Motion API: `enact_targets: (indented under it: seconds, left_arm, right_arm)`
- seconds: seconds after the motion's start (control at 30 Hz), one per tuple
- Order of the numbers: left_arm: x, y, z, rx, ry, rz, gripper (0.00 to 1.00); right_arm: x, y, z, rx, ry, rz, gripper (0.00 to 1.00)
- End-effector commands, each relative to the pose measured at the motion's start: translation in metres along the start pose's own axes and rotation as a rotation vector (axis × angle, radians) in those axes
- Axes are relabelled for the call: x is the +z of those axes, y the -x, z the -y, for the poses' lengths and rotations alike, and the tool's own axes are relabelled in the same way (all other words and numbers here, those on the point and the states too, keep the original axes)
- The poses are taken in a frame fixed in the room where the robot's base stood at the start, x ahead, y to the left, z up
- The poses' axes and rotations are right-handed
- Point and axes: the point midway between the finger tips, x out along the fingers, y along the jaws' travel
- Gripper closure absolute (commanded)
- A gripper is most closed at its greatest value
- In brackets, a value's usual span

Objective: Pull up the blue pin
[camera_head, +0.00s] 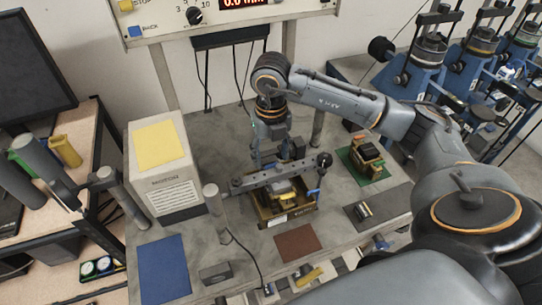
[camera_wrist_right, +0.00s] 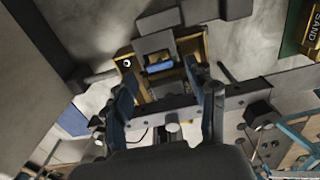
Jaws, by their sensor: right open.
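A dark metal lever bar (camera_head: 262,181) runs across a brown and yellow box (camera_head: 283,215) on the grey table. A small blue pin (camera_head: 313,194) hangs near the bar's right end, below a black knob (camera_head: 324,160). My right gripper (camera_head: 280,160) points down over the bar, left of the blue pin and apart from it. In the right wrist view, its two fingers (camera_wrist_right: 165,100) are spread with nothing held between them. A blue piece (camera_wrist_right: 161,67) shows beyond the fingers at the box; I cannot tell whether it is the pin. My left gripper is out of view.
A white box with a yellow label (camera_head: 158,143) stands left of the bar. A green-based block (camera_head: 365,160) sits right. Blue (camera_head: 163,270) and brown (camera_head: 298,243) mats lie in front. An upright grey post (camera_head: 216,210) stands near the bar's left end.

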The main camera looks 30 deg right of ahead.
Motion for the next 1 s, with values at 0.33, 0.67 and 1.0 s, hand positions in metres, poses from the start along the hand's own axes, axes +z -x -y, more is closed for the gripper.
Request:
enact_targets:
  seconds: [0.33,0.67,1.0]
  left_arm:
    - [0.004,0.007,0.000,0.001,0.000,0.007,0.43]
    - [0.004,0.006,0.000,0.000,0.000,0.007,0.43]
    - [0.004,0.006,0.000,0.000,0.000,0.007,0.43]
  right_arm:
    - [0.000,-0.024,0.000,0.001,0.000,0.001,0.43]
    - [0.000,-0.024,0.000,0.001,0.000,0.001,0.70]
    - [0.001,-0.023,0.000,0.001,0.000,0.001,1.00]
